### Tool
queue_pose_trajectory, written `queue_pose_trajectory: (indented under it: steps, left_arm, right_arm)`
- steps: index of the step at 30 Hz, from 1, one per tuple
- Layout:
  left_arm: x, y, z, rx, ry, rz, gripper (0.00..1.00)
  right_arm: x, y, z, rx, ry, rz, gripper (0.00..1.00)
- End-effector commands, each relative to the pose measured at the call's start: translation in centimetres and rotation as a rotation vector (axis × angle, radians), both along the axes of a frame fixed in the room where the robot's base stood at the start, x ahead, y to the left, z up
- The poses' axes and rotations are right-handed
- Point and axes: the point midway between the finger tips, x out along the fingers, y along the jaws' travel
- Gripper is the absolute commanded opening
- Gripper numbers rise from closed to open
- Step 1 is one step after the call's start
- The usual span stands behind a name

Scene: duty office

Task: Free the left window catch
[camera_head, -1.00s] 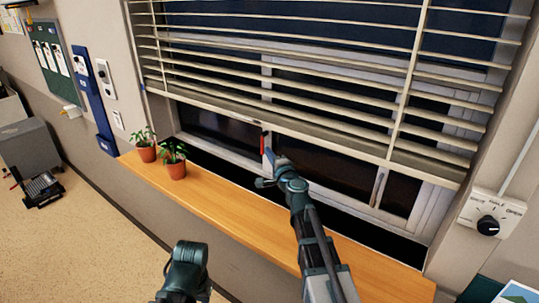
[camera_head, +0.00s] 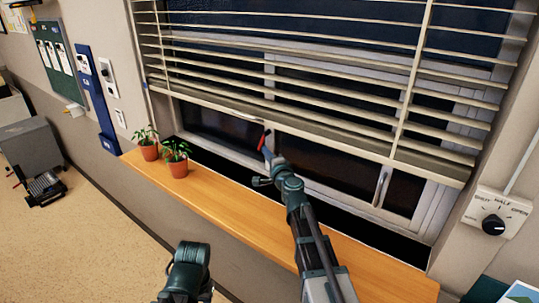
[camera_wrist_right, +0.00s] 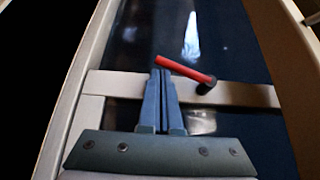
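The left window catch is a red lever (camera_head: 263,139) on the window frame just under the blind; its top leans right in the head view. The right wrist view shows the red lever (camera_wrist_right: 184,69) slanting down right to a dark pivot. My right gripper (camera_head: 268,155) is at the lever. In the wrist view its blue fingers (camera_wrist_right: 161,74) are together, with the tips beside the lever's free end and nothing seen between them. I cannot tell whether they touch it. My left gripper is out of view; only part of my left arm shows.
A slatted blind (camera_head: 330,62) hangs over the upper window. Two potted plants (camera_head: 176,160) stand on the left of the wooden sill (camera_head: 215,195). A silver handle (camera_head: 381,187) is on the right pane. A dial (camera_head: 493,225) is on the right wall.

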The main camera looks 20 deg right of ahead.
Motion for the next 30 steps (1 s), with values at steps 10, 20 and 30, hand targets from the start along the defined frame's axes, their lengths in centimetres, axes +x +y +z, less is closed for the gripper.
queue_pose_trajectory:
  steps: [10, 20, 30]
  left_arm:
    - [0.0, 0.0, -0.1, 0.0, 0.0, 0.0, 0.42]
    - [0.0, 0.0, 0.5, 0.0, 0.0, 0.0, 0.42]
    - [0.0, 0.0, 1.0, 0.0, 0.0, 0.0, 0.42]
  right_arm:
    - [1.9, 1.4, -0.1, 0.0, 0.0, 0.001, 0.0]
    - [3.4, 2.6, 0.5, 0.0, 0.0, 0.001, 0.0]
    - [4.2, 3.2, 1.0, 0.0, -0.001, -0.001, 0.0]
